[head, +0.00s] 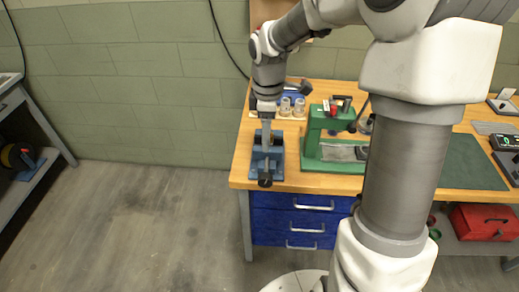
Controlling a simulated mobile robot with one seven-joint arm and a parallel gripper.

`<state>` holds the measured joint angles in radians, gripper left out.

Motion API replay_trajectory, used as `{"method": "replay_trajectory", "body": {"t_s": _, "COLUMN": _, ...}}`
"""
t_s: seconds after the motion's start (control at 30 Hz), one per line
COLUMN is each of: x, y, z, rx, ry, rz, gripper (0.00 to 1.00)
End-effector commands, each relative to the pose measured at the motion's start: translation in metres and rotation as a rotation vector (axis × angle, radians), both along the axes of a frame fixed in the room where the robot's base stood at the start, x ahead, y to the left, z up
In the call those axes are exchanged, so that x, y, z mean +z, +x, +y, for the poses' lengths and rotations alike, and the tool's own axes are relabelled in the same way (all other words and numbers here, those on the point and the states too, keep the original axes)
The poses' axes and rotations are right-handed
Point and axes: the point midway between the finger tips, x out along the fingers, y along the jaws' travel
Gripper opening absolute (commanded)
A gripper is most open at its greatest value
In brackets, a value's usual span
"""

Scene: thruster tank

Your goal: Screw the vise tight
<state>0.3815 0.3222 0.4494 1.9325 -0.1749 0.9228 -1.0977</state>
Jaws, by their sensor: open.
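The vise (277,160) is a small blue metal tool at the left front corner of the wooden workbench (320,183). Its dark screw end (265,182) points toward the front edge. My gripper (266,140) points straight down over the middle of the vise, with its tips close to the vise's top. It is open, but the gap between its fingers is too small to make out. Whether the fingers touch the vise cannot be told. My gripper and wrist hide part of the vise, and the jaw gap is not clear.
A green machine (314,135) with a grey plate stands right of the vise. Clear jars (292,106) stand behind it. My arm crosses the bench's right side, where a green mat (468,165) lies. Blue drawers (290,222) are below. The floor at left is clear.

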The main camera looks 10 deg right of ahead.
Motion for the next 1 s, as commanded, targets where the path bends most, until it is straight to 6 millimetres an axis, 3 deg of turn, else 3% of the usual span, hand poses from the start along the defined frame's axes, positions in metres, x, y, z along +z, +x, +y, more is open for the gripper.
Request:
{"method": "replay_trajectory", "body": {"t_s": 0.17, "x": -0.016, "y": 0.000, "z": 0.000, "rx": 0.008, "ry": 0.002, "rz": 0.006, "gripper": 0.62}}
{"method": "replay_trajectory", "body": {"t_s": 0.7, "x": -0.130, "y": -0.001, "z": 0.001, "rx": 0.007, "ry": 0.002, "rz": 0.007, "gripper": 0.62}}
{"method": "replay_trajectory", "body": {"t_s": 1.0, "x": -0.169, "y": 0.000, "z": 0.001, "rx": 0.006, "ry": 0.001, "rz": 0.004, "gripper": 0.62}}
